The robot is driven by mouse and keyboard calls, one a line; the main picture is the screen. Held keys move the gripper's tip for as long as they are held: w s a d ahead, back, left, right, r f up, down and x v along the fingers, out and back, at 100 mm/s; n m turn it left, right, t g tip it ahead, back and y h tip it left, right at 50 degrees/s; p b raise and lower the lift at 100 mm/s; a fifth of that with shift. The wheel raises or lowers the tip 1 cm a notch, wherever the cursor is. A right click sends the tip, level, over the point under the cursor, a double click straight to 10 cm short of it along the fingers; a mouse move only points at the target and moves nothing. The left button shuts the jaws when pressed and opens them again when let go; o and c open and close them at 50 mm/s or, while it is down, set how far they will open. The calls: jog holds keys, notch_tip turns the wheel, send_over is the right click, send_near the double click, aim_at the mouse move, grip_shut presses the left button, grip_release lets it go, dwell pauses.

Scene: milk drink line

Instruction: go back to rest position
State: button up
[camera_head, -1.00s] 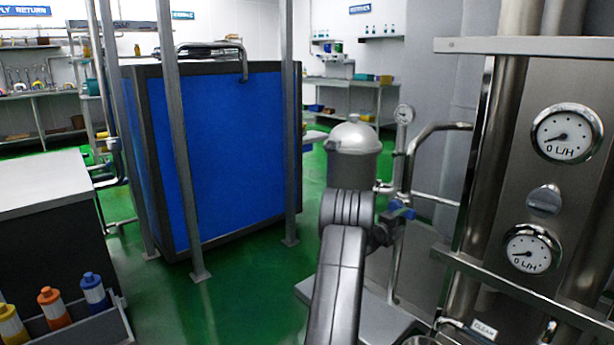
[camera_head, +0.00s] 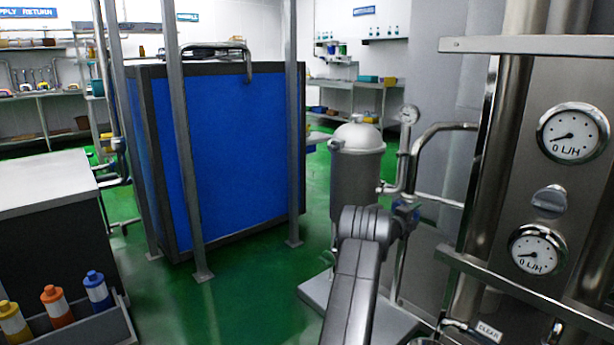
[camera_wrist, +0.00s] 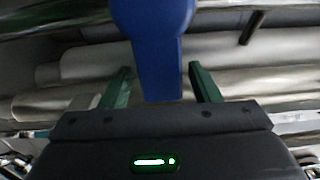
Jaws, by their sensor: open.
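My gripper (camera_wrist: 161,78) is open, with its two dark green fingers apart in the wrist view. A blue handle (camera_wrist: 156,45) hangs down from the top of that view, its lower end in line with the space between the fingers. I cannot tell whether they touch. In the head view my arm reaches up from the bottom toward the pipes, and my gripper is hidden there. A small blue part (camera_head: 407,208) on the pipe shows just right of my arm, beside the grey filter vessel (camera_head: 357,180).
A steel panel with two gauges (camera_head: 573,134) and a knob (camera_head: 549,199) stands close on the right. A large blue tank (camera_head: 235,150) stands behind metal posts at left. A rack of coloured bottles (camera_head: 57,302) is at lower left. Green floor (camera_head: 240,295) lies open in between.

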jog(key=p+v, duration=0.2)
jog(key=v, duration=1.1)
jog(key=x, duration=0.8)
jog(key=b+x, duration=0.1)
jog(key=x, duration=0.4)
jog(key=shift+r, duration=0.35)
jog(key=shift+r+n, duration=0.2)
jog(key=shift+n, duration=0.5)
jog(key=shift+a, duration=0.1)
